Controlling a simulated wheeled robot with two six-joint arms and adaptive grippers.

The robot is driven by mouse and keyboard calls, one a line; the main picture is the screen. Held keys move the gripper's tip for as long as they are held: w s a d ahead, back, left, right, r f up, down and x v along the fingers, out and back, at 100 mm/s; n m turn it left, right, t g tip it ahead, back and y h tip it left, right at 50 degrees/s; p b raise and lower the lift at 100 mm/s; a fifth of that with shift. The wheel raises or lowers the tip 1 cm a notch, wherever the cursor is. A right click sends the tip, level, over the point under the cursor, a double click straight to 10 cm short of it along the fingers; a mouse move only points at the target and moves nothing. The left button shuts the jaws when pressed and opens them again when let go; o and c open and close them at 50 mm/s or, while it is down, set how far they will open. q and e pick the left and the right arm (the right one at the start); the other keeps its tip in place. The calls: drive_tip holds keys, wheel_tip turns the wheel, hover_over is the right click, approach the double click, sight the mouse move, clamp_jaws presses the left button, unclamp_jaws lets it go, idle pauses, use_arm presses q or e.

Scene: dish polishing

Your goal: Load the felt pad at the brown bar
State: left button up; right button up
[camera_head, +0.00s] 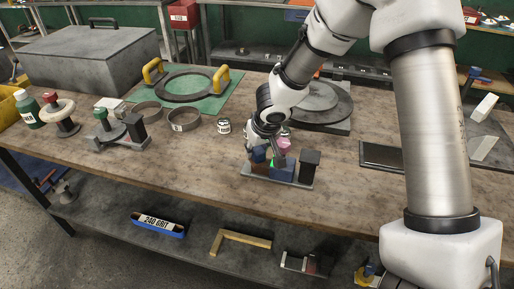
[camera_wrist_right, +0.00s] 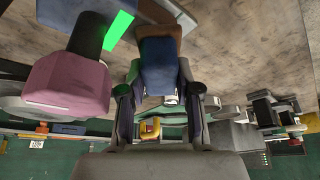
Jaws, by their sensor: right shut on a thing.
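My right gripper (camera_head: 265,146) is low over a small grey rack (camera_head: 300,184) near the front of the bench. In the right wrist view its fingers (camera_wrist_right: 160,100) are shut on a blue block (camera_wrist_right: 158,62), which I take to be the felt pad's holder. The felt face is hidden. A brown piece (camera_wrist_right: 165,16), likely the brown bar, shows right at the far end of the blue block; I cannot tell whether they touch. A pink faceted piece (camera_wrist_right: 68,85) stands beside the gripper, with a bright green strip (camera_wrist_right: 118,30) near it. My left gripper is not in view.
A black block (camera_head: 310,158) stands at the rack's right end. A small jar (camera_head: 224,126), metal rings (camera_head: 184,119) and a green mat with yellow handles (camera_head: 216,101) lie behind to the left. A dark flat plate (camera_head: 384,156) lies to the right.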

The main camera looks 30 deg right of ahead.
sight(257, 148)
drive_tip(key=shift+r+p, duration=2.75)
drive_tip(key=shift+r, duration=0.75)
